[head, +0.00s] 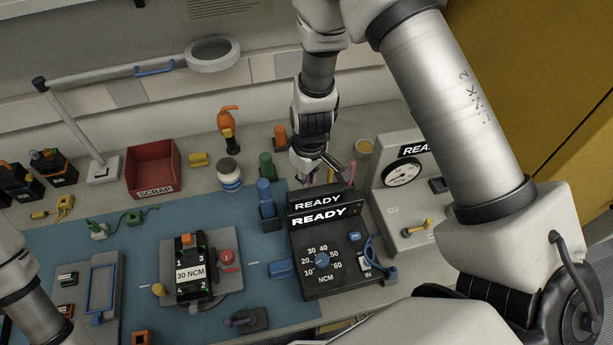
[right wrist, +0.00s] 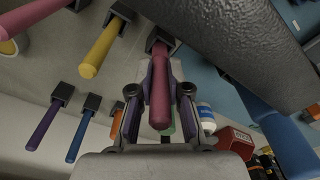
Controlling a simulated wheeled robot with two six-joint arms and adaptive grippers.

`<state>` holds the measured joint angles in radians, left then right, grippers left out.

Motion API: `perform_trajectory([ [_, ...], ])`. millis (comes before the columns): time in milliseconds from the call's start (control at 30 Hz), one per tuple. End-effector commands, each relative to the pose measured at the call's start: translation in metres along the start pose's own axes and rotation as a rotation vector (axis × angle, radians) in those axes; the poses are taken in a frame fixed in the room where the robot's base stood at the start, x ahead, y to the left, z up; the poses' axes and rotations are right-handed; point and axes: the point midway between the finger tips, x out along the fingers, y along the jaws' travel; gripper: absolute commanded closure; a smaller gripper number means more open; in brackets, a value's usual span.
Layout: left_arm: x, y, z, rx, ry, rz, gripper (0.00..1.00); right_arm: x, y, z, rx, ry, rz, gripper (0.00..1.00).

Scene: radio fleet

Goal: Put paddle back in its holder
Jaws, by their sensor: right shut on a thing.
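My right gripper (head: 318,172) reaches down behind the black READY unit, and its fingertips are mostly hidden there in the head view. In the right wrist view, my right gripper (right wrist: 159,92) is shut on a red paddle handle (right wrist: 159,105), with a finger on each side. The far end of the handle meets a dark block (right wrist: 160,40); I cannot tell whether it is seated in it or only lined up with it. My left arm shows at the left edge of the head view, but its gripper is out of view.
Other handles with dark blocks are near: yellow (right wrist: 98,48), purple (right wrist: 45,125) and blue (right wrist: 83,130). The black READY unit (head: 325,255) stands close in front of my right gripper. A red SCRAP bin (head: 154,168) is farther left. The blue mat (head: 120,245) has bare patches.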

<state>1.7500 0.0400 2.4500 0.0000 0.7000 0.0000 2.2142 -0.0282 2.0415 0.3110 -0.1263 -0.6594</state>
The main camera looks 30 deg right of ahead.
Motion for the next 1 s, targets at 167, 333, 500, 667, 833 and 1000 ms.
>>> perform_trajectory([
  [167,0.007,0.0,0.0,0.0,0.0,0.0,0.0,0.007,0.0,0.0,0.0,0.0,0.0,1.0],
  [333,0.012,0.0,0.0,0.0,0.0,0.0,0.0,0.012,0.0,0.001,0.0,0.0,0.0,1.0],
  [500,0.016,0.0,0.0,0.0,0.0,0.0,0.0,0.016,0.0,0.001,0.0,0.0,0.0,1.0],
  [667,0.016,0.0,0.0,0.0,0.0,0.0,0.0,0.016,0.0,0.001,0.0,0.0,0.0,1.0],
  [833,0.016,0.0,0.0,0.0,0.0,0.0,0.0,0.016,0.0,0.001,0.0,0.0,0.0,0.59],
  [1000,0.016,0.0,0.0,0.0,0.0,0.0,0.0,0.016,0.0,0.001,0.0,0.0,0.0,0.54],
])
